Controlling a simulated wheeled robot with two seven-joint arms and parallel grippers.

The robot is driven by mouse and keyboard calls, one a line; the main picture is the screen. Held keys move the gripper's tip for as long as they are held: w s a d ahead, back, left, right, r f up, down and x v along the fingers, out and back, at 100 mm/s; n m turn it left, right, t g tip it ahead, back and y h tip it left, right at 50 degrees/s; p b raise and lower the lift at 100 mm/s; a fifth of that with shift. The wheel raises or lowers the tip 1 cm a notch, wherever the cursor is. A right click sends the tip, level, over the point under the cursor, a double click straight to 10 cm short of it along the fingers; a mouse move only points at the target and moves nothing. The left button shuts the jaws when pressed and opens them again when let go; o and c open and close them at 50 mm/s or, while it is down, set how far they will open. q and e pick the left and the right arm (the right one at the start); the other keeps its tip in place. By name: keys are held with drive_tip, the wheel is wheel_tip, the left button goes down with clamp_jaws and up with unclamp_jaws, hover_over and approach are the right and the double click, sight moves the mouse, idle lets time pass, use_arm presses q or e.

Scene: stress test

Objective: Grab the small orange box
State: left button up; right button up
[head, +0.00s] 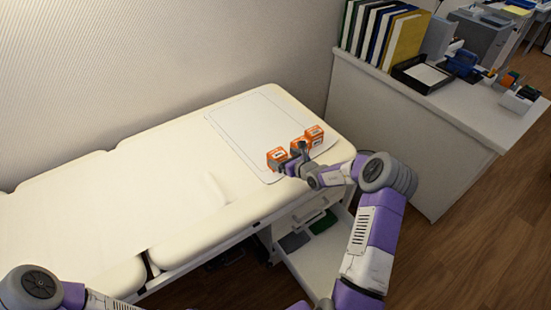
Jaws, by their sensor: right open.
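Several small orange boxes with white labels stand close together on the white sheet at the right end of the padded bench. One orange box (277,154) is at the left of the group, another (315,131) is at the right and back, and a partly hidden one (297,146) is between them. My right gripper (292,162) is open at the front of the group, close to the left and middle boxes. I cannot tell whether it touches them. My left arm shows at the bottom left corner, but its gripper is out of view.
The cream bench (110,215) is clear to the left of the boxes. A white counter (400,125) stands at the right with binders (378,35), a black tray (421,76) and office items. An open drawer (325,255) with dark items is below the bench.

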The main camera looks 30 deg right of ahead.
sight(280, 155)
drive_tip(key=b+x, duration=0.1)
drive_tip(key=x, duration=0.2)
drive_tip(key=shift+w+a+f, duration=0.1)
drive_tip(key=shift+w+f, duration=0.05)
drive_tip(key=shift+w, duration=0.2)
drive_tip(key=shift+w+f, duration=0.15)
drive_tip(key=shift+w, duration=0.45)
drive_tip(key=shift+c, duration=0.2)
drive_tip(key=c, duration=0.9)
